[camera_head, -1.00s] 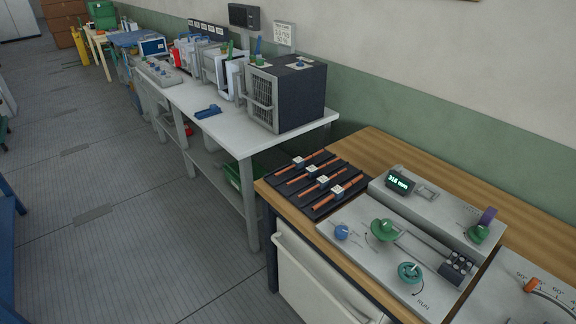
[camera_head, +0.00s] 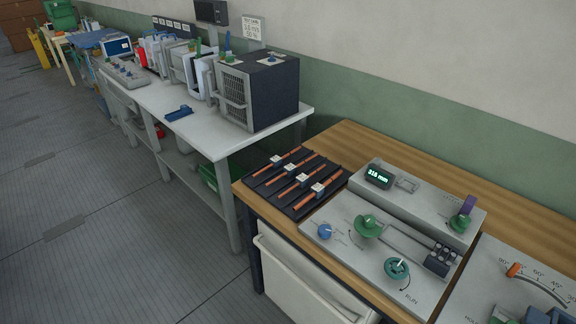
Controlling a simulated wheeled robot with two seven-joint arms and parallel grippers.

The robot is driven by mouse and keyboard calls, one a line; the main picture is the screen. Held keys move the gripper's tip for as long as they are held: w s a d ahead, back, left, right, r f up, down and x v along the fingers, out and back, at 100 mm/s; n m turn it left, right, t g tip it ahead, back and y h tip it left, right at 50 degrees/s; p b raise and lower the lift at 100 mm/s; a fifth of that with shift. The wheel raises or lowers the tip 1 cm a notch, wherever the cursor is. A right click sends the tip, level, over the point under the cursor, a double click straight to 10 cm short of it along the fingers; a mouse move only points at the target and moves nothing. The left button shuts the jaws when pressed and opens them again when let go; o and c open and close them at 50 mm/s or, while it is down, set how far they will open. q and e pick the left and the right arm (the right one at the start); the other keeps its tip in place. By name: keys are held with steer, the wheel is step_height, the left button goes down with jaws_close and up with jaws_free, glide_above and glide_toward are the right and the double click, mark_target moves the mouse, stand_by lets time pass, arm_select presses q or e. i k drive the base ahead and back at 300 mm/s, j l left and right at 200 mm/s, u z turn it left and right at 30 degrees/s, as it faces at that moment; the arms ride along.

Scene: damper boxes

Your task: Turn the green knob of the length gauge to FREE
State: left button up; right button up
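The length gauge (camera_head: 335,250) is a light grey panel with a raised back housing, on the wooden bench at the right. Its lit display (camera_head: 379,177) seems to read 316 mm. A green knob (camera_head: 367,227) sits mid-panel at the left end of a slot. Another green knob (camera_head: 460,221), with a purple part above it, is at the housing's right end. A teal-green knob (camera_head: 397,268) is near the front, beside the word RUN. A blue knob (camera_head: 324,231) is at the left. The other small lettering, including any FREE mark, is unreadable. Neither gripper shows.
A black rack (camera_head: 290,207) with several orange rods lies left of the gauge. Another panel (camera_head: 490,275) with an orange pointer and angle scale is at the right. A white table (camera_head: 200,132) holding a dark box (camera_head: 262,92) stands beyond. The floor at left is clear.

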mark_target(459, 223)
steer(key=z, duration=1.25)
